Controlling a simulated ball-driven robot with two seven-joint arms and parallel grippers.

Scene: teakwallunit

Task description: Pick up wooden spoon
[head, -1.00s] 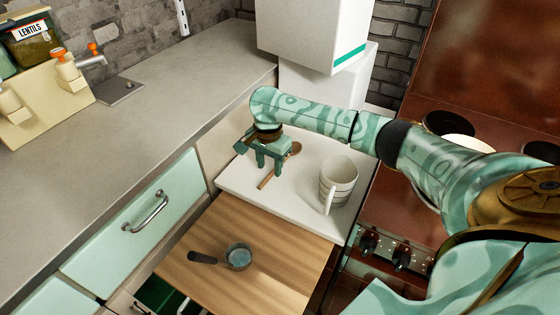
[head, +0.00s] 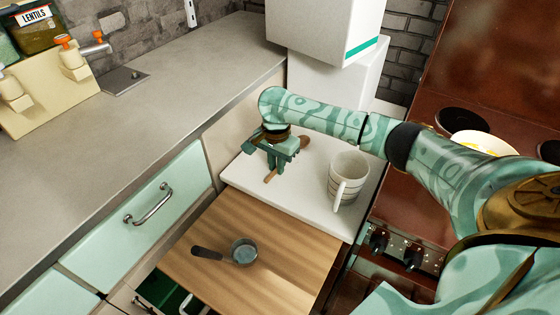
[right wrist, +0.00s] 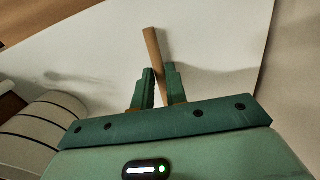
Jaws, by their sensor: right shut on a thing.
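The wooden spoon (head: 304,143) lies low over the white worktop (head: 310,200), its bowl showing to the right of my right gripper (head: 279,168) and its handle end below it. In the right wrist view the brown handle (right wrist: 152,45) passes between the two green fingers of my right gripper (right wrist: 160,82), which are shut on it. The gripper hides the middle of the spoon. I cannot tell whether the spoon still touches the worktop. My left gripper is not in view.
A striped white mug (head: 347,180) stands on the worktop, right of the gripper. A small pan (head: 242,251) sits on the pulled-out wooden board (head: 270,275) in front. A white box-like unit (head: 325,30) overhangs behind, and the stove (head: 410,235) is at the right.

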